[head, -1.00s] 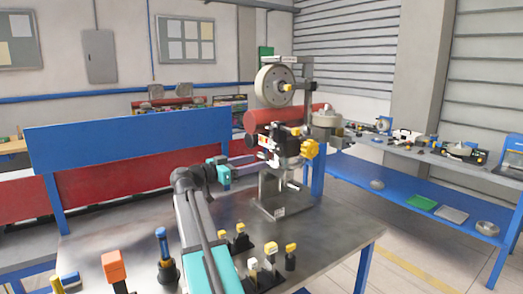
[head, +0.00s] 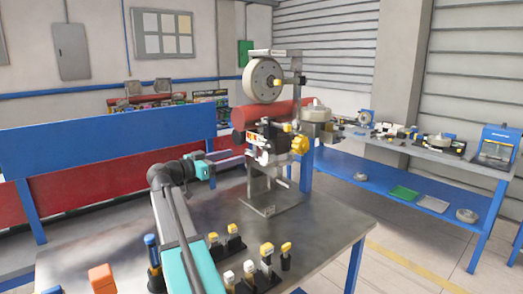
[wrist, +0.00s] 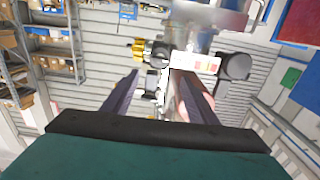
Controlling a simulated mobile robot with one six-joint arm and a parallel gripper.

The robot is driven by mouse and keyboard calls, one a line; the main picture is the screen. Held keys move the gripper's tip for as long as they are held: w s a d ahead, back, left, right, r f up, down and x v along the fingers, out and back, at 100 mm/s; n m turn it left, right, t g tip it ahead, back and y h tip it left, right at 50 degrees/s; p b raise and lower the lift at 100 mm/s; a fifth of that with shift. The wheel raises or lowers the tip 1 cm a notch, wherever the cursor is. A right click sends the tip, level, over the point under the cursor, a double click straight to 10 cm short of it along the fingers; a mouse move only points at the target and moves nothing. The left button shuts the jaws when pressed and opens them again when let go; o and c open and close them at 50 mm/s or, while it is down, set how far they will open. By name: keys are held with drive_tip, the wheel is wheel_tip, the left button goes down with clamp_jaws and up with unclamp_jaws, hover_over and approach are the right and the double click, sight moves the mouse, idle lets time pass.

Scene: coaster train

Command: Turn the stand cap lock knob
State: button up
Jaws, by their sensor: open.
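The metal stand (head: 260,180) rises from the steel table, carrying a large grey wheel (head: 262,80), a red cylinder and a black mechanism. A yellow lobed knob (head: 300,145) is on the mechanism's right side; it also shows upper left in the wrist view (wrist: 139,50). I cannot tell which is the cap lock knob. My gripper (wrist: 158,90) is open and empty, pointing at the stand. A black round part (wrist: 236,66) is right of its fingers. In the head view my gripper (head: 228,158) is left of the mechanism.
Several small yellow- and white-topped pieces (head: 267,258) stand at the table's front, with a blue-handled tool (head: 152,255) and an orange block (head: 102,278). A blue and red panel (head: 100,165) stands behind. A blue bench (head: 420,190) is at right. The table's right part is clear.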

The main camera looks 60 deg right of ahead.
sight(263, 149)
drive_tip(key=p+x, duration=0.4)
drive_tip(key=x, duration=0.9)
drive_tip(key=shift+s+d, duration=0.2)
drive_tip(key=shift+c, duration=0.3)
drive_tip(key=c, duration=1)
